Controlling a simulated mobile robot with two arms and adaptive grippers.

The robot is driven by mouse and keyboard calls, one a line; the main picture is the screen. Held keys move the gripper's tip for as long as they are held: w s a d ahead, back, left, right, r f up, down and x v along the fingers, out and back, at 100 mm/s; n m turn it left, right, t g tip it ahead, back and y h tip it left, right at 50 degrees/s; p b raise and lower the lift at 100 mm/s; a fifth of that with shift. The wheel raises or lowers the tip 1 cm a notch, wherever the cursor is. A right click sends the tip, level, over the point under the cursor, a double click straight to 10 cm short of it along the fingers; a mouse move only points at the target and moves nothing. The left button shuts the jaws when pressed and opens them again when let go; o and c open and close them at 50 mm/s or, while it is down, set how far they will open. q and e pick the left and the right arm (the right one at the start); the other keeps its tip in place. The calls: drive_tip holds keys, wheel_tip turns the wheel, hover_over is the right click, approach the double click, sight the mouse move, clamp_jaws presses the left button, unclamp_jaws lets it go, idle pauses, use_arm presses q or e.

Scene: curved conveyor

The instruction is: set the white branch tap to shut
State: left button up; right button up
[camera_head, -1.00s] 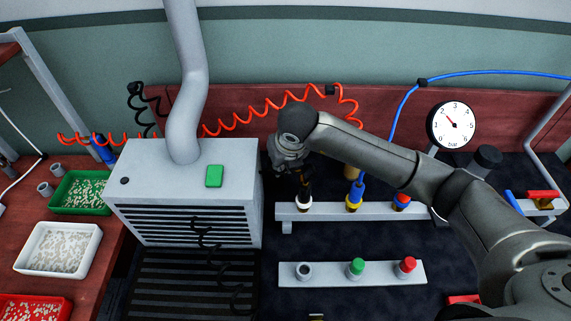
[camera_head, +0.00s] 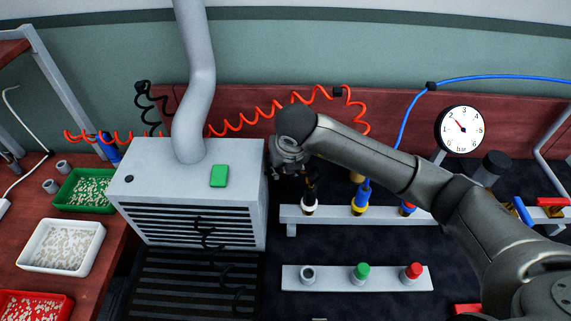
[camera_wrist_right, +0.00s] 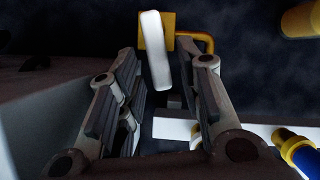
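The white branch tap shows in the right wrist view as a white lever (camera_wrist_right: 154,40) on a brass body (camera_wrist_right: 173,42) with a bent brass pipe. The lever stands nearly upright in that picture, leaning slightly. My right gripper (camera_wrist_right: 166,70) is open, its fingers on either side of the lever's near end; I cannot tell whether either touches it. In the head view my right gripper (camera_head: 287,158) is beside the grey vented box, and its fingers and the tap are hidden. My left gripper is not in view.
The grey vented box (camera_head: 140,168) stands close to the left of the gripper. A rail (camera_head: 335,215) with colour-banded connectors lies to the right. A gauge (camera_head: 460,130) and a red-handled tap (camera_head: 552,202) are further right. An orange coiled hose (camera_head: 255,120) runs behind.

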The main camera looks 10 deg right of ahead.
drive_tip(key=shift+r, duration=0.1)
drive_tip(key=v, duration=1.1)
drive_tip(key=shift+s+r, duration=0.25)
drive_tip(key=shift+r, duration=0.1)
